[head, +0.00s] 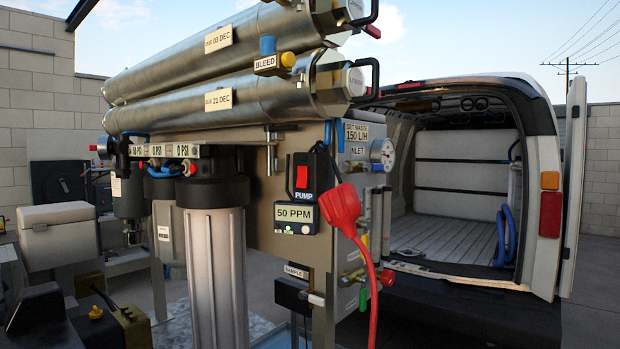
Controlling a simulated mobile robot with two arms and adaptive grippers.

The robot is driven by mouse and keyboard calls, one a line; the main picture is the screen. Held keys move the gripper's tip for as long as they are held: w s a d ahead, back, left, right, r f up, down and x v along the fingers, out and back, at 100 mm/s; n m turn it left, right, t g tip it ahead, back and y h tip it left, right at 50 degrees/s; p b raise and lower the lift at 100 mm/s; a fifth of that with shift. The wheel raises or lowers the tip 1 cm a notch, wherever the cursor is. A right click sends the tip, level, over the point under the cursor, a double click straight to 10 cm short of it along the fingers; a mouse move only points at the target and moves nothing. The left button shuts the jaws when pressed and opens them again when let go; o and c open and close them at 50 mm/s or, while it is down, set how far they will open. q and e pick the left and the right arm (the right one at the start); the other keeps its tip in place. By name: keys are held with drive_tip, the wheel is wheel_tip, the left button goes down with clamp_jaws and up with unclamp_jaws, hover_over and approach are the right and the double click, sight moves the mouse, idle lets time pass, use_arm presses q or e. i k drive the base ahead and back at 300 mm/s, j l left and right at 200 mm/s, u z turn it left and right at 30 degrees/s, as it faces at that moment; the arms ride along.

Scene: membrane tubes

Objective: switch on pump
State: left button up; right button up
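The pump switch is a red rocker (302,177) in a black box (304,190) labelled PUMP, on the front of the grey panel near the middle of the head view. Its face is unobstructed, but I cannot tell which way the rocker is set. A grey meter (296,218) reading 50 PPM sits just below it. A red plug (340,207) with a hanging red cord is just right of the switch. Neither of my grippers can be made out in the head view.
Two steel membrane tubes (219,98) lie above the panel. A gauge (382,152), valves and a sample port are at the right. An open van (460,200) stands behind. A dark object with a yellow cap (95,312) is lower left.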

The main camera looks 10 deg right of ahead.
sight(304, 172)
drive_tip(key=l+u, duration=0.35)
drive_tip(key=i+l+u, duration=0.1)
drive_tip(key=u, duration=0.3)
drive_tip(key=l+u, duration=0.35)
drive_tip(key=j, duration=0.1)
